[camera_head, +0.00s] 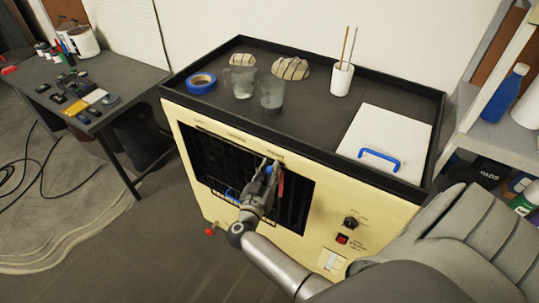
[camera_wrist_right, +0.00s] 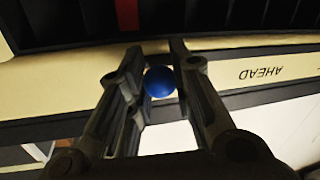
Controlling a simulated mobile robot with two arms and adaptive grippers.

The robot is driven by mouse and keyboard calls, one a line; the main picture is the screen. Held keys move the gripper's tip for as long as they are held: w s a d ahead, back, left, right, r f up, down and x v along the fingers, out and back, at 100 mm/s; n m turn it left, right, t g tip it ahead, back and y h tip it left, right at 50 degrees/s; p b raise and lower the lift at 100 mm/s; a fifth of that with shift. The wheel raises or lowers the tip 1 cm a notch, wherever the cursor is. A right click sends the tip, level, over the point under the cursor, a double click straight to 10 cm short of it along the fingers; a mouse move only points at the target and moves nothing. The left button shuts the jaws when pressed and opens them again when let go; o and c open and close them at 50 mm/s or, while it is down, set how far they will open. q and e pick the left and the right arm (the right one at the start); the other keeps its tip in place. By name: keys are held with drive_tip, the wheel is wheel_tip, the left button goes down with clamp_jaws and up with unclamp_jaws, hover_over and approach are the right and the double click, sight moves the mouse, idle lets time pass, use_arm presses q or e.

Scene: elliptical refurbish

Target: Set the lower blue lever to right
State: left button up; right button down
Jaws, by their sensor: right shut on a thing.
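A cream cabinet (camera_head: 195,150) has a dark slotted panel (camera_head: 207,158) in its front. My right gripper (camera_head: 268,170) is at the right part of the panel, its fingers pointing up towards the rim. In the right wrist view, my right gripper (camera_wrist_right: 158,70) is shut on a round blue lever knob (camera_wrist_right: 159,84), which sits between its two fingers. Another small blue part (camera_head: 232,194) shows lower left on the panel, partly hidden by my gripper. I cannot tell the exact position of the held lever's shaft. My left gripper is not in view.
A red lever part (camera_head: 281,184) is just right of my gripper. The label AHEAD (camera_wrist_right: 260,74) shows upside down in the wrist view. The cabinet's top tray (camera_head: 300,128) holds glasses, tape, stones, and a white lid with a blue handle (camera_head: 379,158).

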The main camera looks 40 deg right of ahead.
drive_tip(key=shift+s+f, duration=0.15)
drive_tip(key=c, duration=1.5)
unclamp_jaws()
drive_tip(key=shift+c, duration=0.2)
drive_tip(key=o, duration=0.3)
drive_tip(key=shift+s+d, duration=0.1)
drive_tip(key=shift+s+a, duration=0.15)
drive_tip(key=shift+a, duration=0.1)
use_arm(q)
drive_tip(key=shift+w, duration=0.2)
use_arm(e)
drive_tip(key=v, duration=0.7)
